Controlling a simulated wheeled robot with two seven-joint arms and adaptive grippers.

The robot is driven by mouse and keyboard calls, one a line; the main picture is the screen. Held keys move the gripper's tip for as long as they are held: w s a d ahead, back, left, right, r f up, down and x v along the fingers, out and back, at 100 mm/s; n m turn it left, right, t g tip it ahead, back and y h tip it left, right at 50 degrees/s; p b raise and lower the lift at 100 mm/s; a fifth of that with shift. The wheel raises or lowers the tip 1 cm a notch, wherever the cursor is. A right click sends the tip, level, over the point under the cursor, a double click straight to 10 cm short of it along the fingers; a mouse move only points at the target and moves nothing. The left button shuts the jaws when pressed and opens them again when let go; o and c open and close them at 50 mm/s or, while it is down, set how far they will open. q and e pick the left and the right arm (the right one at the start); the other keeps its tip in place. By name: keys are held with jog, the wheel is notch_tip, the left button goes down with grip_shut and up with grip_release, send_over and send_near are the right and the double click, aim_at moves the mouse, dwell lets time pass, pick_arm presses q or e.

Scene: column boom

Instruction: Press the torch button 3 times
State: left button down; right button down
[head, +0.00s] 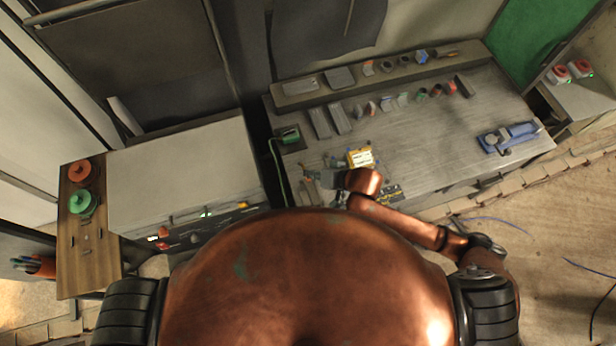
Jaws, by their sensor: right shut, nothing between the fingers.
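I cannot tell for sure which thing is the torch button. A red round knob (80,173) and a green round knob (81,202) stand on a wooden panel at the left. Two red buttons (559,74) (580,68) sit on light boxes at the far right. My right gripper (322,179) is shut and empty near the bench's front edge, beside a yellow box (360,158); its fingertips are small and partly unclear. My left gripper is out of view.
A blue vise-like tool (510,136) lies at the bench's right. Several small parts stand along the back shelf (365,78). A pale-topped cabinet (185,170) with a dark front control strip (205,228) stands left of the bench. The bench's middle right is clear.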

jog(key=shift+f, duration=0.15)
dwell(0.6)
jog(key=shift+f, duration=0.25)
jog(key=shift+f, duration=0.5)
dwell(0.8)
jog(key=shift+p, duration=0.3)
jog(key=shift+r+p, duration=0.9)
jog(key=shift+p, duration=0.25)
